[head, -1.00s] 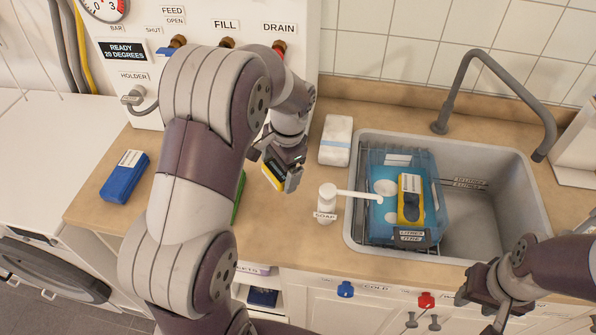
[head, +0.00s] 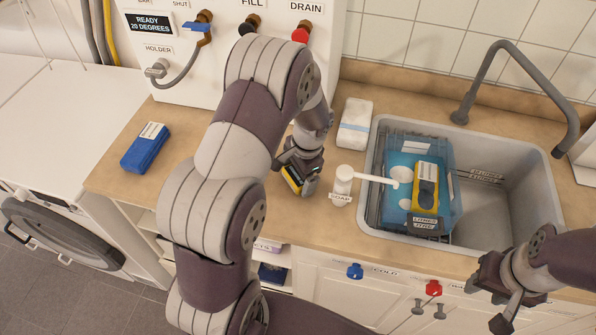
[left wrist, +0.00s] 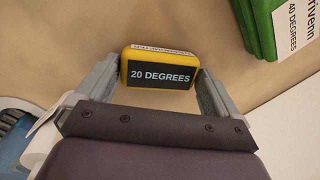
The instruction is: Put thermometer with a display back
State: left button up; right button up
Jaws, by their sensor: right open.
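The thermometer is a small yellow block with a black display reading "20 DEGREES" (left wrist: 160,72). In the head view the thermometer (head: 292,178) is over the counter, left of the soap dispenser. My left gripper (head: 302,182) has a finger against each side of it and is shut on it. In the left wrist view it sits between the fingertips of the left gripper (left wrist: 155,82), display towards the camera. I cannot tell whether it touches the counter. My right gripper (head: 494,300) is open and empty in front of the sink's right side.
A soap dispenser (head: 342,184) stands close right of my left gripper. A blue crate (head: 451,205) with a yellow-and-grey item (head: 427,182) is in the sink (head: 500,208). A white panel has a HOLDER fitting (head: 157,70). A green labelled stack (left wrist: 262,32) and blue bundle (head: 146,147) lie nearby.

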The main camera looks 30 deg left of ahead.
pick_arm(q)
notch_tip(320, 180, up, 11)
jog(key=d, duration=0.2)
jog(key=s+d+n+h, duration=0.1)
jog(key=s+d+n, duration=0.2)
jog(key=s, duration=0.3)
jog(key=s+d+f+n+t+h, duration=0.1)
jog(key=s+d+n, duration=0.1)
jog(key=s, duration=0.5)
jog(key=shift+s+d+f+n+t+b, duration=0.2)
jog(key=shift+s+d+n+t+b, duration=0.1)
jog(key=shift+d+n+b, duration=0.25)
jog(key=shift+a, duration=0.15)
